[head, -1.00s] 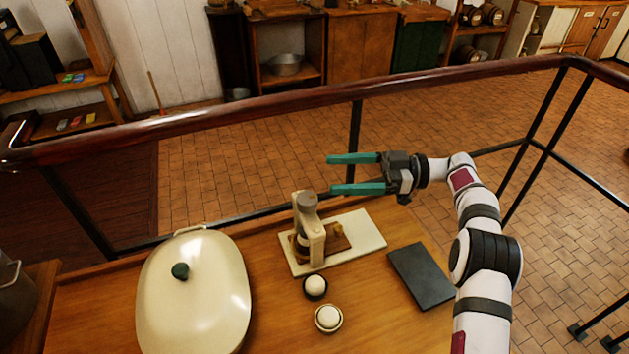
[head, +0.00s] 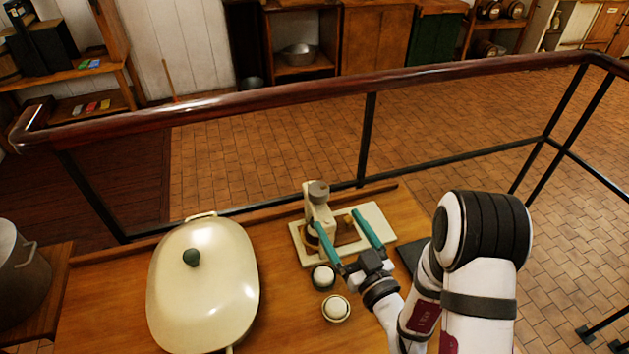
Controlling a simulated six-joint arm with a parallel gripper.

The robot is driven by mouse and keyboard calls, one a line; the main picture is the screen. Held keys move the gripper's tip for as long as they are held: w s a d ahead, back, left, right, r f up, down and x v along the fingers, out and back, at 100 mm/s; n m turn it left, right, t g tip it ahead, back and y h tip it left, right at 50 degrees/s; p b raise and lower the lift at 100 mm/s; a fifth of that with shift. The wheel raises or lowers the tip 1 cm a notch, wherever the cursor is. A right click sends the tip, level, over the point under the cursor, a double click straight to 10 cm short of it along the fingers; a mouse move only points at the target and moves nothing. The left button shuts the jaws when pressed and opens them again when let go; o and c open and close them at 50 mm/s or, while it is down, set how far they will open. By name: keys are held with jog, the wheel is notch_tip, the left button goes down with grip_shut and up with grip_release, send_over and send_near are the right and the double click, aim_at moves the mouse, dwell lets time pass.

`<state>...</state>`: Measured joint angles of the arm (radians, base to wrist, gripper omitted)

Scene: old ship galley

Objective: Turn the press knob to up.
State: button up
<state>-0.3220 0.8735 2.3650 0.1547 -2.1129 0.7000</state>
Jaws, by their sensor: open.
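The press (head: 308,206) is a cream stand with a grey round knob (head: 319,188) on top. It stands on a pale board (head: 378,222) with a brown base part. My gripper (head: 340,230) is open, with two teal fingers pointing away from me toward the press. The left finger overlaps the press's lower front in the picture, and the right finger is to its right over the board. The fingers appear lower than the knob. I cannot tell whether they touch the press. The knob's setting is too small to read.
A large cream lidded pan (head: 205,290) fills the left of the table. Two small round cups, one dark (head: 323,277) and one pale (head: 336,308), stand in front of the press. A dark slab (head: 409,250) is partly hidden by my arm. A rail (head: 300,97) runs behind.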

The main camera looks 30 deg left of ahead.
aim_at(313, 183)
jog(key=shift+h, duration=0.4)
jog(key=x, duration=0.9)
jog(key=f+x, duration=0.1)
jog(key=x, duration=0.4)
jog(key=shift+w+a, duration=0.1)
jog(key=shift+a, duration=0.15)
jog(key=c, duration=1.4)
jog(key=shift+n+g+y, duration=0.6)
jog(key=shift+g, duration=0.1)
jog(key=shift+s+a+g, duration=0.1)
jog(key=shift+s+g, duration=0.15)
jog(key=shift+g, duration=0.05)
jog(key=o, duration=1.4)
jog(key=v, duration=1.5)
jog(key=shift+d, duration=0.35)
